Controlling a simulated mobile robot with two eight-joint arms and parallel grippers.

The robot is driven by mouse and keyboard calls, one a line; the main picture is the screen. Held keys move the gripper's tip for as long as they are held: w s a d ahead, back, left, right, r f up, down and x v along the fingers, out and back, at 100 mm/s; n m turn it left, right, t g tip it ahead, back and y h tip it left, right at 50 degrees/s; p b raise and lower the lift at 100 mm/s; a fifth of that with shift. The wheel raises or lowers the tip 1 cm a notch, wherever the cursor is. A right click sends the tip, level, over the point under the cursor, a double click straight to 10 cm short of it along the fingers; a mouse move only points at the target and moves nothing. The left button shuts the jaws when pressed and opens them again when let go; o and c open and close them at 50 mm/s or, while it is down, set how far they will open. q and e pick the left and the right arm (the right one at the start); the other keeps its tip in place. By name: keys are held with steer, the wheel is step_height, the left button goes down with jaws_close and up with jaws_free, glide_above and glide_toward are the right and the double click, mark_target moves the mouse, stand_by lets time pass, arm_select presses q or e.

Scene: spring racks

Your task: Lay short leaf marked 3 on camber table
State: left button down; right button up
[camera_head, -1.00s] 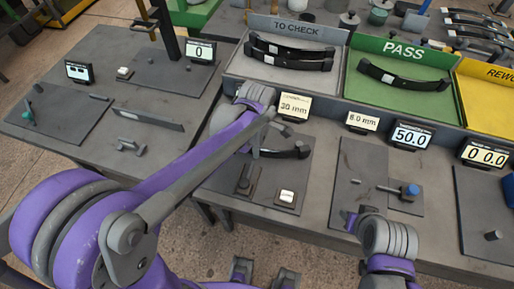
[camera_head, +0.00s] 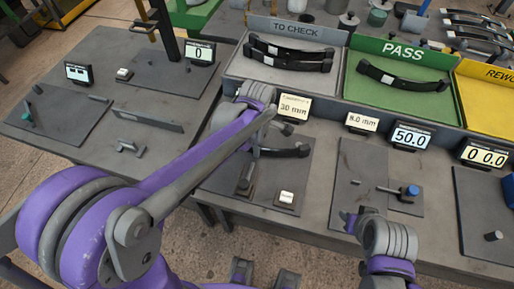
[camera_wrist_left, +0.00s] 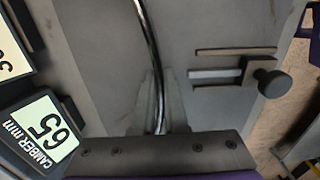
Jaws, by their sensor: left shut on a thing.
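The short leaf (camera_head: 286,152) is a dark curved strip with a bright edge; no number on it can be read. My left gripper is shut on it over the grey camber table plate (camera_head: 262,195). In the left wrist view the leaf (camera_wrist_left: 152,50) stands edge-on between the fingers (camera_wrist_left: 158,115), over the grey plate (camera_wrist_left: 205,30). I cannot tell if it touches the plate. In the head view my left wrist hides the leaf's near end. My right gripper (camera_head: 350,221) is at a neighbouring plate, its jaws unclear.
A slider with a round knob (camera_wrist_left: 268,80) lies on the plate beside the leaf. Behind are a TO CHECK tray (camera_head: 240,68) with two leaves, a PASS tray (camera_head: 400,105) with one leaf, and a yellow REWORK tray (camera_head: 480,100). Another fixture (camera_head: 405,190) stands to the right.

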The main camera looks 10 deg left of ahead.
arm_select(q)
steer(key=shift+w, duration=0.15)
steer(key=shift+f, duration=0.2)
arm_select(e)
steer(key=shift+s+f, duration=0.1)
steer(key=shift+f, duration=0.1)
stand_by(0.4)
arm_select(q)
steer(key=shift+c, duration=1.9)
jaws_free()
steer(key=shift+r, duration=0.1)
steer(key=shift+r+p, duration=0.85)
steer(key=shift+r, duration=0.85)
arm_select(e)
steer(key=shift+w+r, duration=0.25)
steer(key=shift+r, duration=0.45)
steer(key=shift+w+r, duration=0.2)
steer(key=shift+r, duration=0.45)
arm_select(q)
steer(key=shift+r+p, duration=1.1)
steer(key=shift+r, duration=1.15)
arm_select(e)
steer(key=r, duration=0.1)
steer(key=w+r, duration=0.1)
steer(key=r, duration=0.1)
steer(key=shift+w, duration=0.2)
steer(key=shift+s, duration=0.1)
